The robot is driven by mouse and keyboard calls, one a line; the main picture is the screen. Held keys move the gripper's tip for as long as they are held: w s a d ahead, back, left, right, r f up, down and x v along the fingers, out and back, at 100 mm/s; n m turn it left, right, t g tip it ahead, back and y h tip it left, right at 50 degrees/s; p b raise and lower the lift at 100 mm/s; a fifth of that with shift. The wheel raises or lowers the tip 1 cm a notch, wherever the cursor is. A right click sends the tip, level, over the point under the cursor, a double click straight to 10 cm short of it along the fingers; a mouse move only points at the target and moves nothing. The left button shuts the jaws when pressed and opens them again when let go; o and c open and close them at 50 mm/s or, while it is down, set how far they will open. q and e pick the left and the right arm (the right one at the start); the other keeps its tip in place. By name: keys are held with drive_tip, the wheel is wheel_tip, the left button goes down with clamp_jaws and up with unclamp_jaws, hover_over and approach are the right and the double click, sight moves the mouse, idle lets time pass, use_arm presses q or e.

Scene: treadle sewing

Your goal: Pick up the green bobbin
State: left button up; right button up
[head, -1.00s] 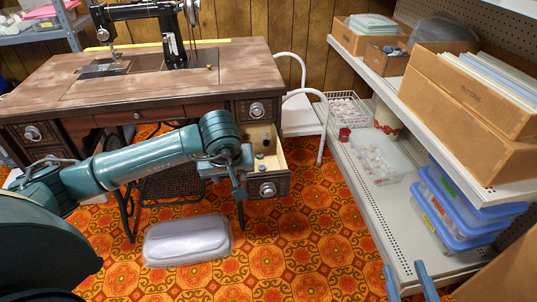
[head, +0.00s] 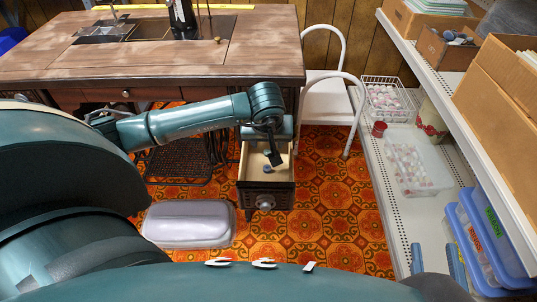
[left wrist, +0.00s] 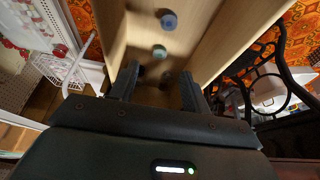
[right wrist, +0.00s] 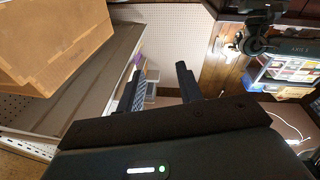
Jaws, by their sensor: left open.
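The green bobbin (left wrist: 159,51) lies on the floor of the open wooden drawer (head: 247,168), seen in the left wrist view just beyond my left fingertips. A blue bobbin (left wrist: 168,20) lies farther from my fingers. Darker bobbins (left wrist: 167,76) show between the fingers, partly in shadow. My left gripper (head: 272,152) is over the drawer, pointing down; in the left wrist view its fingers (left wrist: 158,85) are apart with nothing clasped. In the head view the arm covers part of the drawer, and I cannot pick out the green bobbin there. My right gripper (right wrist: 160,82) is open and empty, near the shelf.
The sewing table (head: 150,65) stands behind and left of the drawer. A white step stool (head: 325,85) is just right of it. The metal shelf (head: 385,200) with bins and boxes runs along the right. A grey padded case (head: 188,224) lies on the patterned floor.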

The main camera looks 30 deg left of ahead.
sight(267, 149)
use_arm(q)
drive_tip(key=b+x, duration=0.2)
drive_tip(key=x, duration=0.4)
drive_tip(key=shift+w+a+f, duration=0.15)
drive_tip(key=shift+w+f, duration=0.05)
drive_tip(key=shift+f, duration=0.1)
clamp_jaws()
idle(0.4)
